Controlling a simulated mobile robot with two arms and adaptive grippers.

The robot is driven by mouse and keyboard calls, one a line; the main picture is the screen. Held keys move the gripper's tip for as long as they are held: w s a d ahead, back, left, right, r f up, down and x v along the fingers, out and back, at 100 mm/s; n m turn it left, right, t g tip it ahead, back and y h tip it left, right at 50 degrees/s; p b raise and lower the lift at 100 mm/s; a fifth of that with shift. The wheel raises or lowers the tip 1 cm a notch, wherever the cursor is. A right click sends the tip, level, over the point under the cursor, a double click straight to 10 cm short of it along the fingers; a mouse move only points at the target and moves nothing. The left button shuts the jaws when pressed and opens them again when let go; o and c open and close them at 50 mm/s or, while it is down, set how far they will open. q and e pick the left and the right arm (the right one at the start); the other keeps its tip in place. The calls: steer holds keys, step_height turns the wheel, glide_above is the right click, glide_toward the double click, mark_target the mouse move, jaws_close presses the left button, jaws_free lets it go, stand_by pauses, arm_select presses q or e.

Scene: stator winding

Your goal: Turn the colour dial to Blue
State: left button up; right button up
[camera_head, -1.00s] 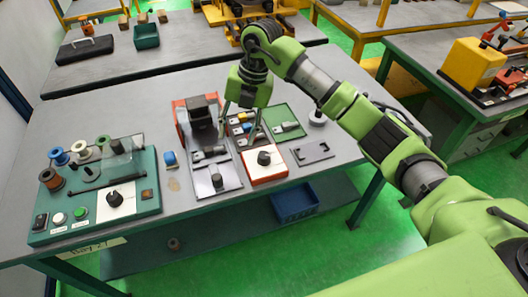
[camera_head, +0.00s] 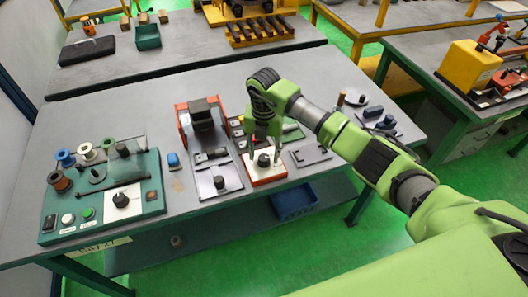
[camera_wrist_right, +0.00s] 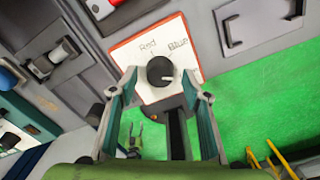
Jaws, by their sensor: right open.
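The colour dial (camera_head: 263,160) is a dark round knob on a white panel with a red edge, near the table's front. In the right wrist view the dial (camera_wrist_right: 160,71) has a light mark on its right side, and "Red" and "Blue" are written above it, Blue to the right. My right gripper (camera_head: 264,150) points down over the panel, open. In the wrist view its fingers (camera_wrist_right: 160,82) stand on either side of the knob; contact cannot be told. A small two-pronged shape (camera_wrist_right: 133,140) low in that view may be my left gripper.
A grey plate with a knob (camera_head: 219,182) and a red-framed dark device (camera_head: 200,112) stand left of the panel. A grey bracket plate (camera_head: 310,155) lies to the right. A teal machine with spools (camera_head: 150,196) stands at the left. The table's front edge is close.

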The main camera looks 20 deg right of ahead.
steer(key=shift+f, duration=0.6)
steer(key=c, duration=1.1)
